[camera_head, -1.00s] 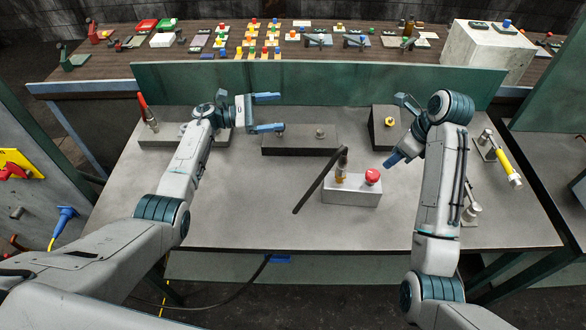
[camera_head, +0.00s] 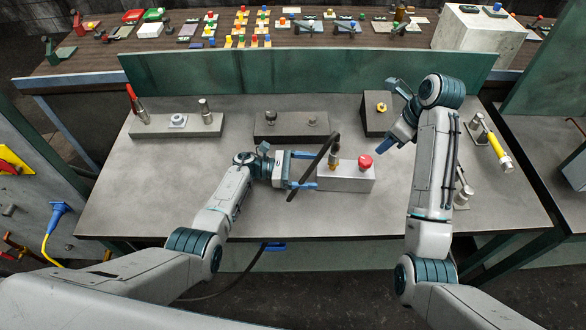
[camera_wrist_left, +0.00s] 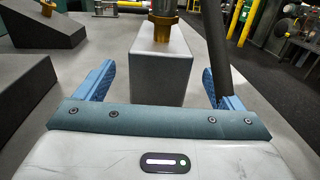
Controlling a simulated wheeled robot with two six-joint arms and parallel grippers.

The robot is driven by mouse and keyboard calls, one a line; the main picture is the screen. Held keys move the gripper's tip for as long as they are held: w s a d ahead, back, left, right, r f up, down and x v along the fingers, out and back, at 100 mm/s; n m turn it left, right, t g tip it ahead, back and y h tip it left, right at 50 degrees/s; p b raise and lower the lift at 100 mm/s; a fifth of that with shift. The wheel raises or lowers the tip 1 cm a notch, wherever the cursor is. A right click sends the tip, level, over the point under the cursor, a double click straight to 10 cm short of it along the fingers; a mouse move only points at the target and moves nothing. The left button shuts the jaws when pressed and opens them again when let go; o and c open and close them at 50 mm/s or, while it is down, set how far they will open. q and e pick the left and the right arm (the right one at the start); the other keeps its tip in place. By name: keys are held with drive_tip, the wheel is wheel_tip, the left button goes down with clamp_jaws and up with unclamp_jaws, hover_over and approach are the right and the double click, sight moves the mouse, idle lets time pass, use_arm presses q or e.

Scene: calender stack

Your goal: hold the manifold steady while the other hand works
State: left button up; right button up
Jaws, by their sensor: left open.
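The manifold, a silver block (camera_head: 345,182) with a brass fitting (camera_head: 333,160) and a red knob (camera_head: 365,161) on top, sits on the grey table. My left gripper (camera_head: 313,170) is open at the block's left end. In the left wrist view the block (camera_wrist_left: 160,75) lies ahead, between the two blue fingers, with visible gaps on both sides. A dark hose (camera_head: 312,168) slants down from the fitting across the left fingers; in the left wrist view it passes close by the right-hand finger. My right gripper (camera_head: 388,115) is open and empty, up and right of the red knob.
Behind stand a grey block with pegs (camera_head: 180,125), a low dark block (camera_head: 290,127) and a block with a yellow knob (camera_head: 376,118). A yellow-handled tool (camera_head: 498,150) lies at the right. The table's left front is clear.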

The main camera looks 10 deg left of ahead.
sight(323, 171)
use_arm(q)
drive_tip(key=shift+w+d, duration=0.2)
drive_tip(key=shift+d, duration=1.95)
